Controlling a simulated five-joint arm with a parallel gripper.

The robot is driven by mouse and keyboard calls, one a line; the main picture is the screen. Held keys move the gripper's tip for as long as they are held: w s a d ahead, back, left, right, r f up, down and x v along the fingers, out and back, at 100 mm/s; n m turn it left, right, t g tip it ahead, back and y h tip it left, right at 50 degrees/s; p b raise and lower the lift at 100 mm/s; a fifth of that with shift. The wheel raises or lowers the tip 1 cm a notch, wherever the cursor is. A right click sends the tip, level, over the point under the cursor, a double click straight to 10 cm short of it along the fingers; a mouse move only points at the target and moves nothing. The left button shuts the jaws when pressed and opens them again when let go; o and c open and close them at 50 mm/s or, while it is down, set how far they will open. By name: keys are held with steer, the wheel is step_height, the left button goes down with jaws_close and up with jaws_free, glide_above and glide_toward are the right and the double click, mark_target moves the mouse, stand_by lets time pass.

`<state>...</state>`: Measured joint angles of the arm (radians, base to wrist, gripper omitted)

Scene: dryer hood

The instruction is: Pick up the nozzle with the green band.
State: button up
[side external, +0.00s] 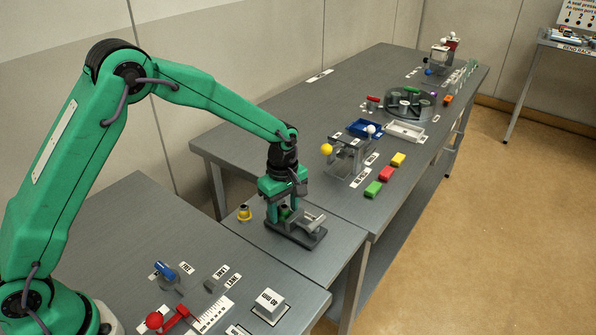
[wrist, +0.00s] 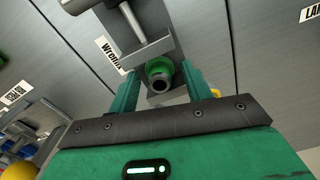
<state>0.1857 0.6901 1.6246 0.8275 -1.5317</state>
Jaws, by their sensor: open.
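The nozzle with the green band (wrist: 158,69) shows in the wrist view as a green ring with a dark, hollow round end. It sits at a grey metal holder and lies between my two fingers. My gripper (wrist: 161,80) is open, with a finger on each side of the nozzle and a small gap visible. In the side external view my gripper (side external: 284,200) points down over the grey fixture (side external: 296,233). A bit of the green nozzle (side external: 284,213) shows below the fingers there; the rest is hidden.
A yellow-banded part (side external: 244,213) stands left of the fixture. A red-knobbed lever (side external: 155,320), a blue-handled switch (side external: 165,270) and a white block (side external: 270,304) are on the near table. Green, red and yellow blocks (side external: 386,174) line the far table's right side.

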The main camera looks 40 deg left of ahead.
mark_target(284, 206)
jaws_close()
steer(key=shift+r, duration=0.1)
steer(key=shift+r, duration=4.95)
